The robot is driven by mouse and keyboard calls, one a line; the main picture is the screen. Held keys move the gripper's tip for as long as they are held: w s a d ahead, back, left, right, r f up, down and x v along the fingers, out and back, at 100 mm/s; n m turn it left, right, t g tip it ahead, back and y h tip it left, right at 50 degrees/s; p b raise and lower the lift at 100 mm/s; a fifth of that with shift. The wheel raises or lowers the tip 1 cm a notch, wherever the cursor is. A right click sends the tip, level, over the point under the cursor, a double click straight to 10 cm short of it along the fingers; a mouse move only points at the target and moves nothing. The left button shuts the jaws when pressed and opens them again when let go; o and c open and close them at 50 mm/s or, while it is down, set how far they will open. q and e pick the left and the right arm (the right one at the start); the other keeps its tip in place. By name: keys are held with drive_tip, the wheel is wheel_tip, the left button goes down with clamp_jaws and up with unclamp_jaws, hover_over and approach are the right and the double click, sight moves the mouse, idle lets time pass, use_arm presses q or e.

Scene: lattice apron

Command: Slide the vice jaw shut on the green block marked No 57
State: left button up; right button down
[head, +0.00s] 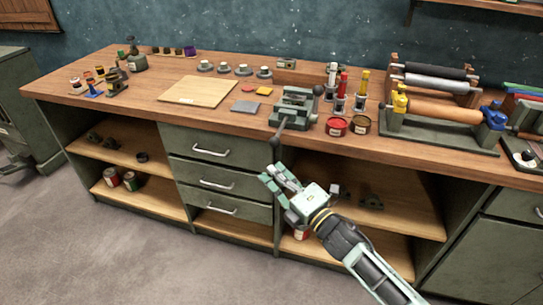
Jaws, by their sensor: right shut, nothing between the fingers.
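The grey-green vice (294,108) stands near the front edge of the workbench, right of the middle. A dark handle with a ball end (277,137) hangs at its front, over the bench edge. A green block marked No 57 cannot be made out for certain, and I cannot read any marking or tell the gap between the jaws. My right gripper (270,174) is in front of the drawers, below the bench top and below the vice. It is shut and empty, touching nothing that I can see. My left gripper is not in view.
Red (336,126) and dark (360,125) tins stand right of the vice, with upright tools behind them. A roller press (440,112) fills the bench further right. A grey plate (245,106) and a pale board (198,91) lie left. The open floor in front is clear.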

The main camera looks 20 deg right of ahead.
sight(279, 144)
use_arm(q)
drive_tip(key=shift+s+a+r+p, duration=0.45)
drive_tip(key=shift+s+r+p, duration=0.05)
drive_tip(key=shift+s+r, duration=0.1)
use_arm(e)
drive_tip(key=w, duration=0.3)
drive_tip(key=w+r, duration=0.1)
drive_tip(key=w, duration=0.1)
drive_tip(key=shift+w+d, duration=0.2)
drive_tip(key=shift+d, duration=0.2)
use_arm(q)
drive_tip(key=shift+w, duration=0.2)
use_arm(e)
drive_tip(key=w+d+b, duration=0.2)
drive_tip(key=w, duration=0.1)
drive_tip(key=w+d+b, duration=0.1)
drive_tip(key=w, duration=0.1)
drive_tip(key=shift+w+d+f, duration=0.1)
drive_tip(key=shift+w+d, duration=0.15)
drive_tip(key=shift+d, duration=0.15)
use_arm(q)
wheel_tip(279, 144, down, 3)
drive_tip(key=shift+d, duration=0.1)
